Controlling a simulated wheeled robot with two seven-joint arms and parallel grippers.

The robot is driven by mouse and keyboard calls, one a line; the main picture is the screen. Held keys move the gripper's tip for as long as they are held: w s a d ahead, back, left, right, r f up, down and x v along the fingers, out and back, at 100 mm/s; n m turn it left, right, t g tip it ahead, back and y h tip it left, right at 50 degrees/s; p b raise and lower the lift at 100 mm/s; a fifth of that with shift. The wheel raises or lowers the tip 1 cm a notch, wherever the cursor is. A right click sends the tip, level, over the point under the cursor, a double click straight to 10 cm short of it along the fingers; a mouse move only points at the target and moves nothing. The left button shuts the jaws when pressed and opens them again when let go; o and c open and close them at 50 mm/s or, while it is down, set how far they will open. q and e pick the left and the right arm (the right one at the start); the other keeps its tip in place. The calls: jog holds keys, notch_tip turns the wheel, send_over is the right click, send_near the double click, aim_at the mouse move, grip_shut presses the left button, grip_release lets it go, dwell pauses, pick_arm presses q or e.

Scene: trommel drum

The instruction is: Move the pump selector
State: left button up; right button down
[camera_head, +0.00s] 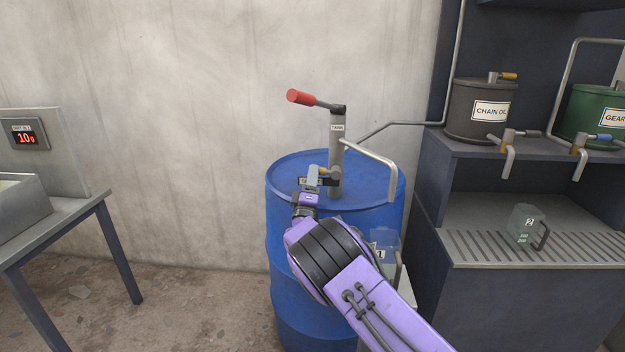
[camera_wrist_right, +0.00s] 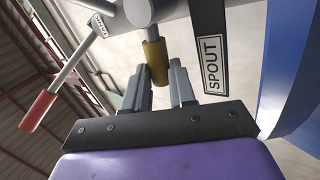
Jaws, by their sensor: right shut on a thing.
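The pump (camera_head: 338,160) stands upright on top of the blue drum (camera_head: 285,225). It has a red-ended crank handle (camera_head: 302,97), a TANK label high on its column and a bent spout (camera_head: 370,156) to the right. The brass-coloured selector lever (camera_wrist_right: 156,62) is between the fingers of my right gripper (camera_wrist_right: 160,84) in the wrist view, next to the SPOUT plate (camera_wrist_right: 210,62). In the head view my right gripper (camera_head: 316,174) is at the pump's lower left, shut on the selector, which it mostly hides. My left gripper is not in view.
Another jug (camera_head: 384,247) is partly behind my right arm.

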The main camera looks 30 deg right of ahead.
jog(key=shift+f+n, duration=0.2)
jog(key=shift+n, duration=0.3)
jog(key=c, duration=0.9)
grip_release()
jog(key=b+v, duration=0.1)
jog(key=v, duration=0.9)
jog(key=shift+s+f+b, duration=0.15)
jog(key=shift+s+b, duration=0.15)
jog(key=shift+b, duration=0.05)
